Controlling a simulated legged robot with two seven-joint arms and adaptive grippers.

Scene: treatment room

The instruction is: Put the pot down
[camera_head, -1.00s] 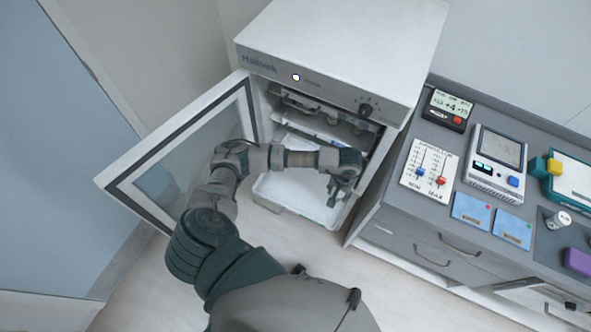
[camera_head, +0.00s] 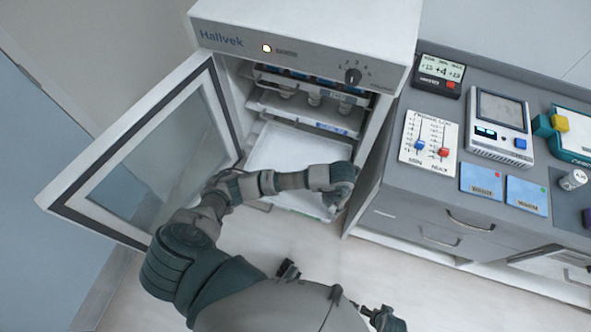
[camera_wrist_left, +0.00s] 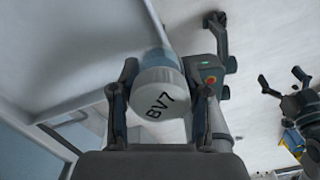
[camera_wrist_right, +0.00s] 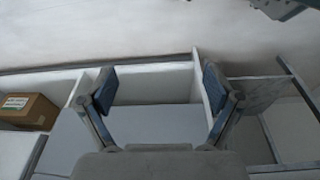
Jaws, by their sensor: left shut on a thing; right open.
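The pot (camera_wrist_left: 158,95), with a white end marked "BV7", sits between the fingers of my left gripper (camera_wrist_left: 162,110) in the left wrist view. That gripper is shut on it. In the head view my left gripper (camera_head: 335,198) is at the right side of the open fridge (camera_head: 300,22), over the front right part of a white pull-out tray (camera_head: 285,150). The pot cannot be made out there. My right gripper (camera_wrist_right: 158,100) is open and empty in its wrist view; part of it shows at the bottom of the head view (camera_head: 384,318).
The fridge's glass door (camera_head: 150,150) stands open on the left. Upper shelves hold several small vials (camera_head: 314,98). A grey counter (camera_head: 400,180) with a slider panel (camera_head: 430,137), a device (camera_head: 498,122) and blue cards (camera_head: 482,183) is on the right. Floor in front is clear.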

